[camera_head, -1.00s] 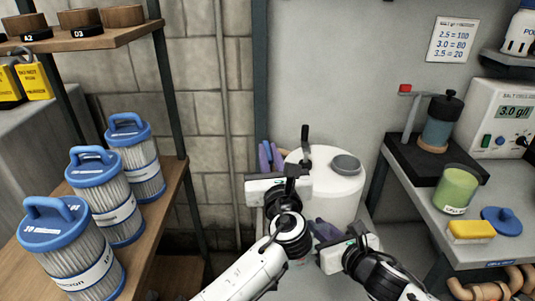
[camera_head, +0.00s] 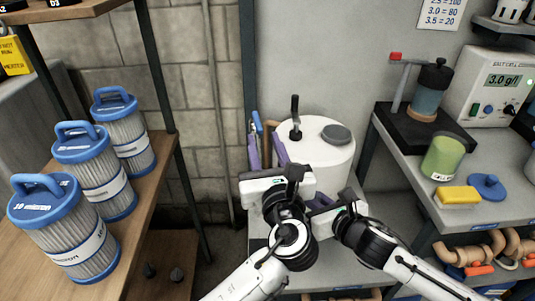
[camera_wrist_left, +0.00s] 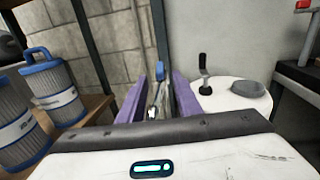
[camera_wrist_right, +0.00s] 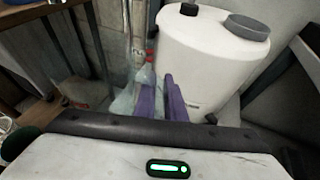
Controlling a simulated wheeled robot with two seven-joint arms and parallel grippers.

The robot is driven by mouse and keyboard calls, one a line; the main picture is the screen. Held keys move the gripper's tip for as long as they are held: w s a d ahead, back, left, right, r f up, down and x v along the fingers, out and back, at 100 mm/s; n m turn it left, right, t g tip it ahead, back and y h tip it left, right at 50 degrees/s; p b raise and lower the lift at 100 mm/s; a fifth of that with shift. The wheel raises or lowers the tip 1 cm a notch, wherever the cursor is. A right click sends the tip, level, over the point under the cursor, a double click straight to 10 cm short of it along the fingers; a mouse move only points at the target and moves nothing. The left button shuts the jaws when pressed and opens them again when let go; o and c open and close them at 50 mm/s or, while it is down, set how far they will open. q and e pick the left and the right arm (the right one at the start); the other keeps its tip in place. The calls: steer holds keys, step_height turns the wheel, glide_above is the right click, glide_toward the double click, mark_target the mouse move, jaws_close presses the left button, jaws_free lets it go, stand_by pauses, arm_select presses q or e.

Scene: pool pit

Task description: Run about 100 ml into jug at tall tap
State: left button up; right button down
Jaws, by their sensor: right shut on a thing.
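My left gripper (camera_head: 266,152) is open, its two purple fingers apart. In the left wrist view (camera_wrist_left: 158,100) a slim metal piece with a blue top (camera_wrist_left: 160,72) shows between and beyond the fingers; it looks like the tall tap, but I cannot tell whether they touch. My right gripper (camera_head: 321,201) is lower, partly behind the left wrist. In the right wrist view (camera_wrist_right: 160,100) its fingers are close together. A clear, pale body (camera_wrist_right: 122,104) beside them looks like the jug; most of it is hidden, and its water level is not readable.
A white drum (camera_head: 325,155) with a black lever and grey cap stands just right of the left fingers. Blue-topped filter cartridges (camera_head: 92,180) stand on the left shelf. The right bench holds a green cup (camera_head: 443,157) and a yellow sponge (camera_head: 458,195). A clear red-topped bottle (camera_wrist_right: 149,62) stands beside the drum.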

arm_select(q)
steer(key=s, duration=0.4)
steer(key=shift+s+d, duration=0.1)
steer(key=shift+d, duration=0.15)
